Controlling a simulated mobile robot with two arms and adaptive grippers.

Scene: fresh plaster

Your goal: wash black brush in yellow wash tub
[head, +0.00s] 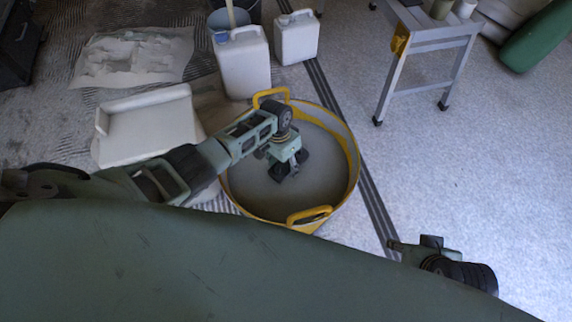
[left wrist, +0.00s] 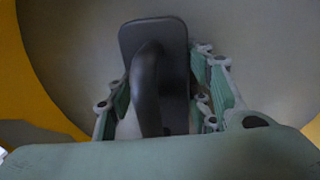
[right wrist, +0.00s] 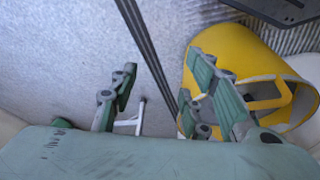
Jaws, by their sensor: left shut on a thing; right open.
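The yellow wash tub (head: 352,160) stands on the floor at the middle of the head view, with yellow handles and grey, cloudy content. My left gripper (head: 288,172) points down inside its rim. In the left wrist view the black brush (left wrist: 154,42), a flat block with a curved handle, sits between the fingers of my left gripper (left wrist: 160,100), which is shut on it. Whether the brush touches the liquid is unclear. My right gripper (right wrist: 165,100) is open and empty, away from the tub, which shows at upper right in the right wrist view (right wrist: 228,55).
White jerrycans (head: 243,65) and a bucket (head: 219,20) stand behind the tub. A white tray (head: 150,128) lies left of it, near a crumpled sheet (head: 135,55).

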